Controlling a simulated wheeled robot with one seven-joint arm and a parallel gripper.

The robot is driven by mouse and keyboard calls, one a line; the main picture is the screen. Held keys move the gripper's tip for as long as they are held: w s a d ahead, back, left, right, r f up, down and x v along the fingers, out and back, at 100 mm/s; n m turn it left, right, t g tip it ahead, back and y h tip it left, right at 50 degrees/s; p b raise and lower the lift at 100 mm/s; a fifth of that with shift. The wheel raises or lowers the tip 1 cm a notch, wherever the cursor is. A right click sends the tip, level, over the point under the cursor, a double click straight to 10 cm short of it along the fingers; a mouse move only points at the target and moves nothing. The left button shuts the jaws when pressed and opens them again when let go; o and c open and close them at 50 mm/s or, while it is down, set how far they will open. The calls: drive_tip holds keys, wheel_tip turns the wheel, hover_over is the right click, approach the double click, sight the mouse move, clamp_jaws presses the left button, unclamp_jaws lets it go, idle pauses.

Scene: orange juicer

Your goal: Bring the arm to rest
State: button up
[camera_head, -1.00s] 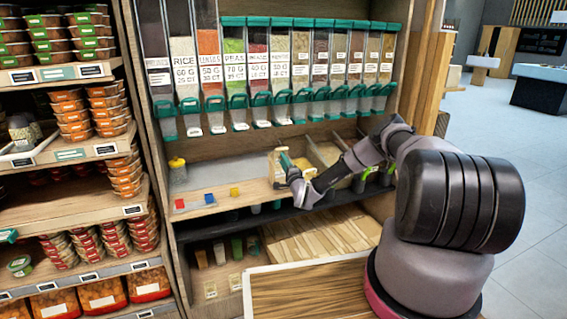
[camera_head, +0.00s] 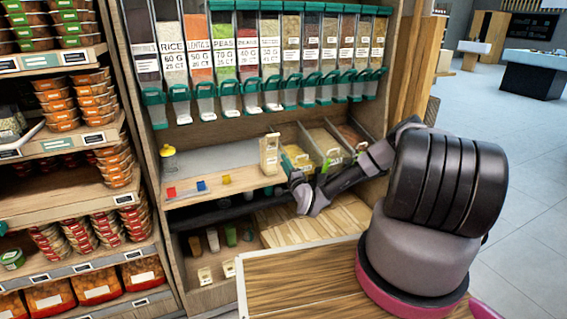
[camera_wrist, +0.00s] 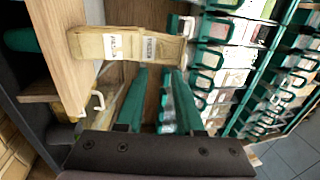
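My gripper (camera_wrist: 160,74) has two green fingers that stand apart, with nothing held between them. In the wrist view a tan paper bag (camera_wrist: 125,45) with printed labels lies beyond the fingertips and looks clear of them. In the head view the same bag (camera_head: 269,153) stands upright on the wooden shelf counter (camera_head: 225,180). My arm reaches left, bent low, with its hand just right of and below the bag. The fingers are mostly hidden in the head view.
Grain dispensers (camera_head: 270,60) with green spouts hang above the counter. Open bins (camera_head: 325,142) sit right of the bag. A yellow-topped jar (camera_head: 168,160) and small red, blue and yellow blocks (camera_head: 201,186) are at left. A wooden tabletop (camera_head: 300,285) lies in front.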

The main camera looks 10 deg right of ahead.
wheel_tip(320, 180, up, 13)
drive_tip(key=w+a+n+g+y, duration=0.1)
drive_tip(key=w+n+g+y, duration=0.15)
drive_tip(key=n+g, duration=0.65)
drive_tip(key=s+d+r+n+g+h, duration=0.1)
drive_tip(key=s+d+r+n+h, duration=0.3)
drive_tip(key=r, duration=0.6)
drive_tip(key=s+d+r+m+g+h, duration=0.1)
drive_tip(key=s+r, duration=0.6)
drive_tip(key=r, duration=0.2)
drive_tip(key=s+r, duration=0.5)
drive_tip(key=s, duration=0.6)
drive_tip(key=s+r+g, duration=0.1)
drive_tip(key=s+r, duration=0.4)
drive_tip(key=s, duration=0.6)
drive_tip(key=s+a+r+g, duration=0.1)
drive_tip(key=s+r, duration=0.4)
drive_tip(key=s, duration=0.6)
drive_tip(key=shift+s+y, duration=0.2)
drive_tip(key=shift+y, duration=0.25)
